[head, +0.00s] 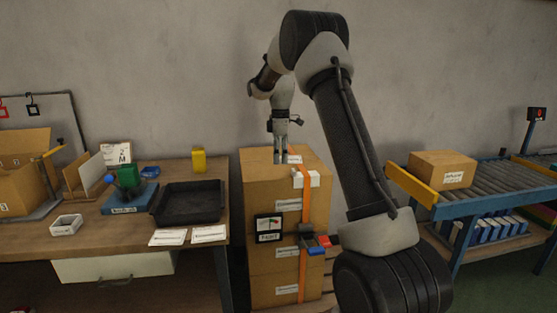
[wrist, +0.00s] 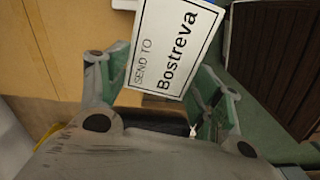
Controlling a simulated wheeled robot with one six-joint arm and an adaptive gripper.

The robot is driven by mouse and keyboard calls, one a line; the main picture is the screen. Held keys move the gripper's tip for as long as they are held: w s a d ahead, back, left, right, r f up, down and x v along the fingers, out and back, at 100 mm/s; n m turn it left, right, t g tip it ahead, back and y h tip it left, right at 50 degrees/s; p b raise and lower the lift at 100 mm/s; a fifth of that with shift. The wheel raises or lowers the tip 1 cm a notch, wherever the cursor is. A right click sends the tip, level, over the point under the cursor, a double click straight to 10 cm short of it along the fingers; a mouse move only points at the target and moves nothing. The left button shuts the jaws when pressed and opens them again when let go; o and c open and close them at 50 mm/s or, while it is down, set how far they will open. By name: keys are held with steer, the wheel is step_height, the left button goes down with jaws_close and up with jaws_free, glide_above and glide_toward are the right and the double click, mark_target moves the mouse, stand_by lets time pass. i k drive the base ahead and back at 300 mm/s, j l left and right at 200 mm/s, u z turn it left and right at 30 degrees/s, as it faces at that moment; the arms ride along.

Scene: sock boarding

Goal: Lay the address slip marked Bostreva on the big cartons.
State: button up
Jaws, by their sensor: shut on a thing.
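My gripper (head: 281,158) points down over the top of the stack of big cartons (head: 256,185). In the wrist view its fingers (wrist: 165,85) are shut on a white address slip (wrist: 172,45), which reads "SEND TO Bostreva". The slip is tilted in that view, and its upper end runs out of the picture. In the head view, a small white patch shows beside the fingertips. I cannot tell whether the slip touches the carton top. The carton's tan surface (wrist: 50,45) fills the left of the wrist view.
An orange strap (head: 305,185) runs down the cartons. A bench (head: 120,237) at left bears two white slips (head: 167,237) (head: 208,234), a black tray (head: 187,203), a yellow block (head: 198,160) and a small white dish (head: 66,225). A roller conveyor (head: 480,186) with a carton (head: 442,169) stands at right.

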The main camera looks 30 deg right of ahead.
mark_target(260, 159)
steer(key=i, duration=0.85)
